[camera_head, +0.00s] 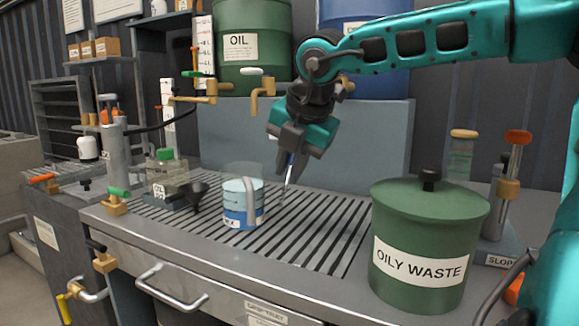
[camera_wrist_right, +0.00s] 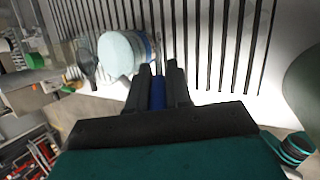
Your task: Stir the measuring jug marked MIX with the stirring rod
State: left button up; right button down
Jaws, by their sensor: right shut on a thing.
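The measuring jug (camera_head: 243,203) stands upright on the slatted grate, with pale blue liquid in it and a blue-and-white label, only partly readable, ending in X. It also shows in the right wrist view (camera_wrist_right: 122,54), just beyond the fingers and to the left. My right gripper (camera_head: 289,155) is shut on the stirring rod (camera_head: 289,171), whose blue part also shows between the fingers in the right wrist view (camera_wrist_right: 158,92). The rod hangs nearly upright, slightly tilted, to the right of the jug and outside it. My left gripper is not in view.
A green OILY WASTE bin (camera_head: 428,240) stands at the front right. A black funnel (camera_head: 196,198) and an oil bottle (camera_head: 169,180) stand left of the jug. The slatted grate (camera_head: 325,235) is clear between jug and bin. A green OIL drum (camera_head: 250,45) stands behind.

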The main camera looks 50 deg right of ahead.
jog(key=a+p+v, duration=0.1)
jog(key=p+v, duration=0.3)
jog(key=v, duration=0.9)
jog(key=shift+s+p, duration=0.2)
jog(key=shift+p, duration=0.1)
dwell(1.0)
jog(key=shift+r+p, duration=1.75)
jog(key=shift+r, duration=0.7)
